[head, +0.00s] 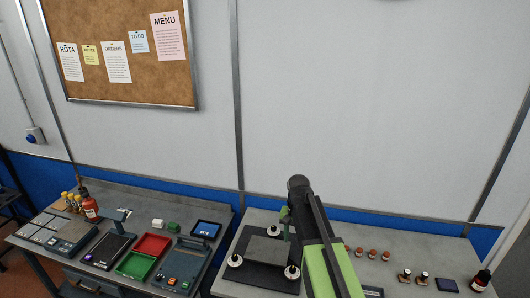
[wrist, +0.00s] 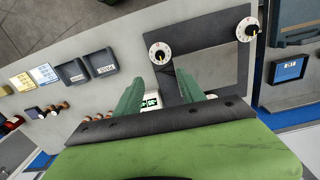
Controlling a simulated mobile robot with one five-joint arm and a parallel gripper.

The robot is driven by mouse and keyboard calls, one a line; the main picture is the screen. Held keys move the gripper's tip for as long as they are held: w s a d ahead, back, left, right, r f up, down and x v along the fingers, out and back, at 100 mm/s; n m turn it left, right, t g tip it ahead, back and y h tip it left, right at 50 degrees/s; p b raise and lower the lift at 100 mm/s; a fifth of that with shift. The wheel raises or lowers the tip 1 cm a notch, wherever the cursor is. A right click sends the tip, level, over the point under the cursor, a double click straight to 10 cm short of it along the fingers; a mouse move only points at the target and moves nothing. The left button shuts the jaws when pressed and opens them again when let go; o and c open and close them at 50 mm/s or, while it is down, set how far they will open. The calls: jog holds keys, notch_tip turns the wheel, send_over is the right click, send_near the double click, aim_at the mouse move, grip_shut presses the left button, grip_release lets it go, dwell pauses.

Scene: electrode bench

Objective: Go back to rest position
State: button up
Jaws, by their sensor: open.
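My gripper (wrist: 172,95) shows in the wrist view with its two green fingers apart and nothing held between them. In the head view my green and black arm reaches over the right bench, and my gripper (head: 287,222) is partly hidden beside it. Below the fingers in the wrist view is a dark mat (wrist: 192,47) with a grey plate (wrist: 222,68) on it. A small white block with green marks (wrist: 151,101) shows between the fingers.
White dials (head: 292,272) stand at the plate's corners. Several small brown-capped vials (head: 372,254) and a dark bottle (head: 481,280) stand to the right.

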jog(key=s+f+n+b, duration=0.4)
jog(key=s+f+b, duration=0.9)
jog(key=s+f, duration=0.1)
jog(key=shift+f, duration=0.25)
jog(key=shift+s+d, duration=0.1)
jog(key=shift+d, duration=0.1)
